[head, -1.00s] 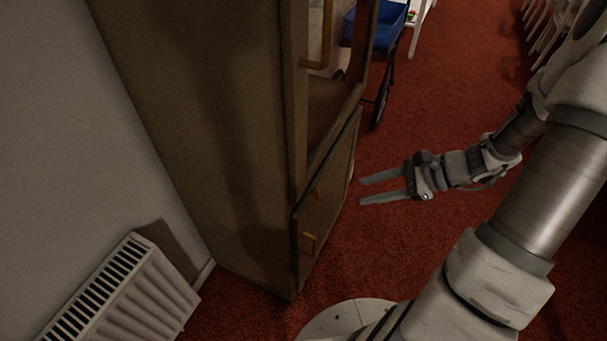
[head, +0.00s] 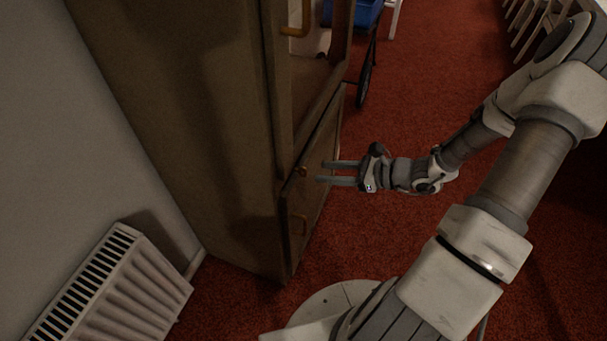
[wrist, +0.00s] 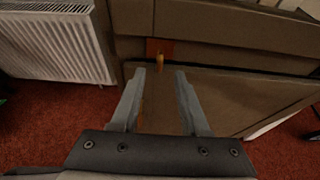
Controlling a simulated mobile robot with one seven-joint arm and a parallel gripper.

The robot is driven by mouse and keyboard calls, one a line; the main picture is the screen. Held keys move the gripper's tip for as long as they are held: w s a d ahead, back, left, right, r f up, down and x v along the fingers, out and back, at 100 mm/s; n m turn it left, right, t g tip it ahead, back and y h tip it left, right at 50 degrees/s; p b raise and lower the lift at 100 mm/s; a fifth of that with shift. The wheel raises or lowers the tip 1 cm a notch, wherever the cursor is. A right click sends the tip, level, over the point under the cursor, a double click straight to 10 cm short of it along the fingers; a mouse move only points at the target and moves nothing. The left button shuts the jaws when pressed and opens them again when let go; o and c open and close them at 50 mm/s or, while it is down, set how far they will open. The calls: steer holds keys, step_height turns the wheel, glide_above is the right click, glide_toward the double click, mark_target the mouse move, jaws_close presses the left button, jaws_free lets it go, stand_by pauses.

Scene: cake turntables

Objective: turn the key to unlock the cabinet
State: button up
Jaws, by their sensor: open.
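The tall brown cabinet (head: 185,130) stands left of my arm in the head view. On its lower door (head: 318,165) sits a small orange-brass key (head: 302,172) near the upper left corner. The lock hole behind the key is hidden.
A white radiator (head: 115,290) stands at the wall on the left. A blue bin (head: 366,14) is behind the cabinet.

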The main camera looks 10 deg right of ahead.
mark_target(304, 177)
steer(key=b+x, duration=0.1)
steer(key=x, duration=0.6)
steer(key=shift+w+a+f+b, duration=0.1)
steer(key=shift+a+b, duration=0.05)
steer(key=shift+b, duration=0.25)
jaws_close()
